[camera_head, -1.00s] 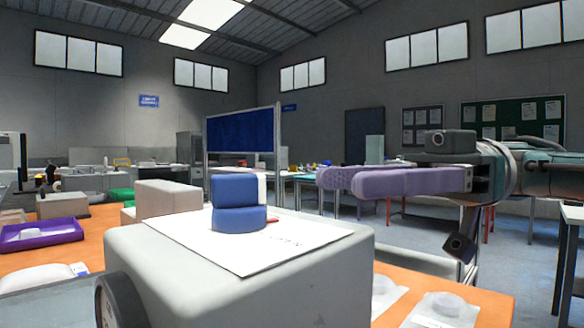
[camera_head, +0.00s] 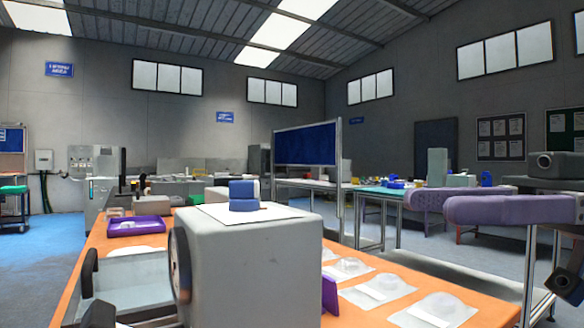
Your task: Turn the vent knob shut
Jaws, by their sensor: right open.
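A blue knob (camera_head: 243,196) stands on a white sheet on top of a large pale grey box (camera_head: 255,265) on the orange table. A small red part shows beside its base. Its setting cannot be read. My right gripper (camera_head: 416,203), with two purple fingers, is at the right of the view, well apart from the knob. It is open, with nothing seen between its fingers. My left gripper is not in view.
The orange table (camera_head: 457,302) carries clear blister packs (camera_head: 437,308) right of the box and a purple tray (camera_head: 136,226) to its left. A dark round wheel (camera_head: 181,263) is on the box's left side. Other benches and a blue board (camera_head: 306,145) stand behind.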

